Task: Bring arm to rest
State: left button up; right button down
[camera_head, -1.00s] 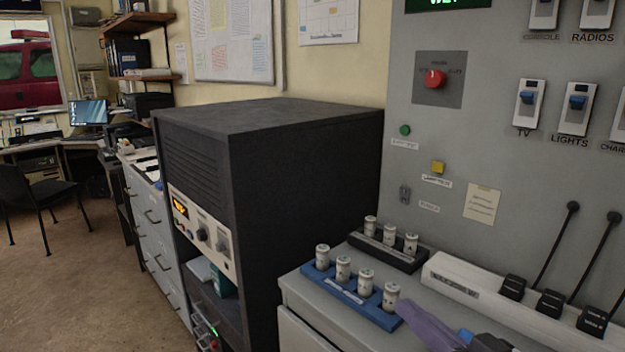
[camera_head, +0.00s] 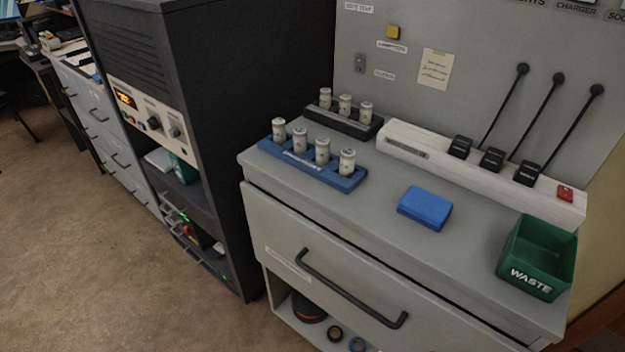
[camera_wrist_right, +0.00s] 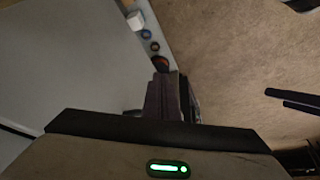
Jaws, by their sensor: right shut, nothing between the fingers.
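My right gripper (camera_wrist_right: 172,100) shows in the right wrist view with its fingers shut and empty. It points toward the floor (camera_wrist_right: 230,60) beside a pale grey surface (camera_wrist_right: 70,60). No gripper or arm shows in the head view, and my left gripper is in neither view.
The grey counter (camera_head: 460,240) bears a blue rack of white cylinders (camera_head: 320,175), a black rack (camera_head: 340,122), a blue block (camera_head: 425,208), a white strip with black plugs (camera_head: 420,150) and a green waste bin (camera_head: 545,255). A drawer handle (camera_head: 350,290) sticks out in front. A dark cabinet (camera_head: 215,100) stands left.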

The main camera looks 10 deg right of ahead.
jog(key=w+a+f+t+y, duration=0.1)
jog(key=a+f+t, duration=0.2)
jog(key=f, duration=0.6)
jog(key=shift+w+a+t+y, duration=0.25)
jog(key=shift+a+t+y, duration=0.05)
jog(key=shift+a+t, duration=0.1)
